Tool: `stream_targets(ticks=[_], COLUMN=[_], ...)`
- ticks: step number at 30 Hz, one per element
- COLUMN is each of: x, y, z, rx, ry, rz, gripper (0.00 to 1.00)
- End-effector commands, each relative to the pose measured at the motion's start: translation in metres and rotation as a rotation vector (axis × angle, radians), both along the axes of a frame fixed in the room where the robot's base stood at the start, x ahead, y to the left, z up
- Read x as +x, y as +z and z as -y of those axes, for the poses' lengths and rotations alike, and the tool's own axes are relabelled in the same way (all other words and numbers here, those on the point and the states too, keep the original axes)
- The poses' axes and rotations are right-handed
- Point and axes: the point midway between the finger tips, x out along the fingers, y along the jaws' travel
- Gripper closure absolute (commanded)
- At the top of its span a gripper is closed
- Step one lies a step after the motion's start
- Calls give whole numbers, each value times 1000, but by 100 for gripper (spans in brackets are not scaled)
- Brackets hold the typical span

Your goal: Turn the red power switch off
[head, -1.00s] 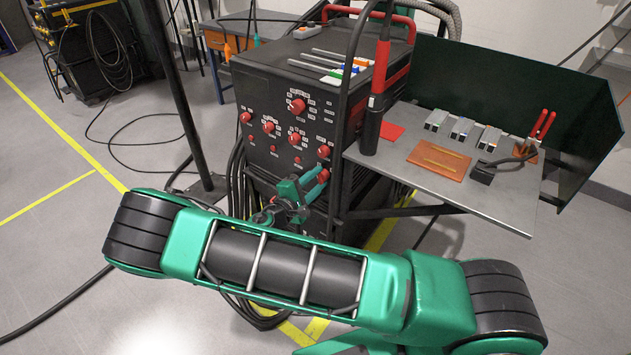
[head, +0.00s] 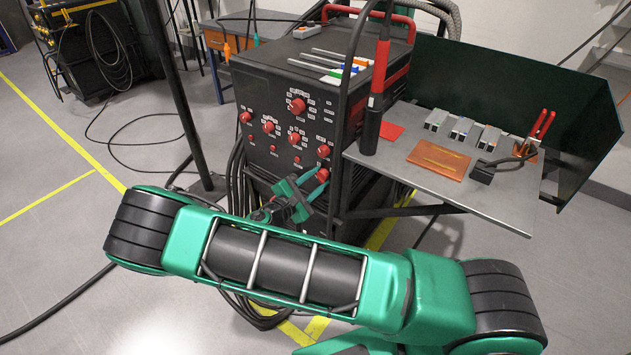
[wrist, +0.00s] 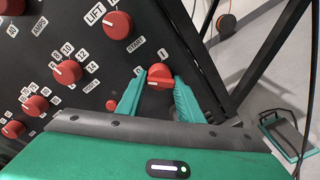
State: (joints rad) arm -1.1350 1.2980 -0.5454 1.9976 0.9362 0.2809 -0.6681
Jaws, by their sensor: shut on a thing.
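The red power switch (wrist: 160,74) is a round knob with a white pointer mark, low on the right of the black machine's front panel. The marks 0 and 1 stand by it in the wrist view. My gripper (wrist: 159,82) has its green fingers on either side of the knob and is shut on it. In the head view the switch (head: 323,174) shows just past the fingertips of my gripper (head: 317,181). The fingers partly cover the knob's sides.
Several other red knobs (wrist: 67,72) sit on the same panel, to the left and above. The dark frame post and the metal side table (head: 420,185) stand close on the right.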

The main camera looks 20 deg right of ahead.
Motion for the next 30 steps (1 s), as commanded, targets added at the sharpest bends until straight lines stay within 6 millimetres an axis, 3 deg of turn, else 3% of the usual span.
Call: stream_targets(ticks=[6,7,8,20,30], x=[2,2,2,-2,-35], y=[1,1,1,1,5], z=[-3,-3,-3,-6,-52], rx=[2,2,3,1,3], ry=[7,7,7,4,7], rz=[4,5,5,2,2], gripper=[89,60,52,51,51])
